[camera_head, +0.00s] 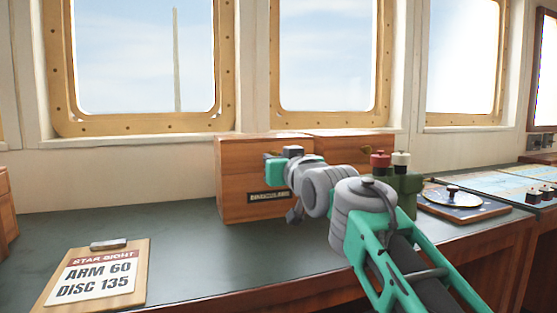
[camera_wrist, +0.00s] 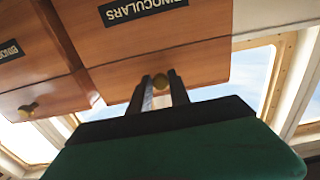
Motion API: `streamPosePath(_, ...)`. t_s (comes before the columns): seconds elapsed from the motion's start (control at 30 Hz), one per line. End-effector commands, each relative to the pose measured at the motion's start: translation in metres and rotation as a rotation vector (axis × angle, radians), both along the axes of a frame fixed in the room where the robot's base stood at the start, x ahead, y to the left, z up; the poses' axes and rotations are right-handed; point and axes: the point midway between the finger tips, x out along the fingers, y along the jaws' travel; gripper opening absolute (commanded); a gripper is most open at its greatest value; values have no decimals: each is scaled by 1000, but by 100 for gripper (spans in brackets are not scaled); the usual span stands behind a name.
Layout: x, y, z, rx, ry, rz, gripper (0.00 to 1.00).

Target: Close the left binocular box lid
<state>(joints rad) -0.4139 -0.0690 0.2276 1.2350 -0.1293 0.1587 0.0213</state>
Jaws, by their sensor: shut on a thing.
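The left binocular box (camera_head: 235,185) is a brown wooden box on the dark green counter under the windows. Its label shows upside down in the wrist view (camera_wrist: 140,10). My gripper (camera_wrist: 161,84) is at the upper front of this box. Its two dark fingers are shut on a small round brass knob (camera_wrist: 160,79). In the head view my wrist hides this knob and part of the front. The top of the box (camera_head: 262,141) looks level in the head view, and I see no clear gap under the lid.
A matching box (camera_head: 345,142) stands against its right side, with its own brass knob (camera_head: 367,150). A green device (camera_head: 408,190) with red and white caps is right of my arm. A clipboard (camera_head: 95,275) lies front left. The counter between clipboard and boxes is clear.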

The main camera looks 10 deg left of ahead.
Motion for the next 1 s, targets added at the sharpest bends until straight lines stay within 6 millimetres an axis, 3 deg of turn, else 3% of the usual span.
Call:
streamPosePath(0.03, 4, 5, -23, -19, 37, 8, 0)
streamPosePath(0.07, 4, 5, -23, -19, 37, 7, 26)
streamPosePath(0.3, 5, -1, -15, -13, 26, -2, 44)
streamPosePath(0.63, -4, -6, -10, -10, 19, -4, 44)
streamPosePath(1.0, -58, -38, -12, -12, 23, -2, 44)
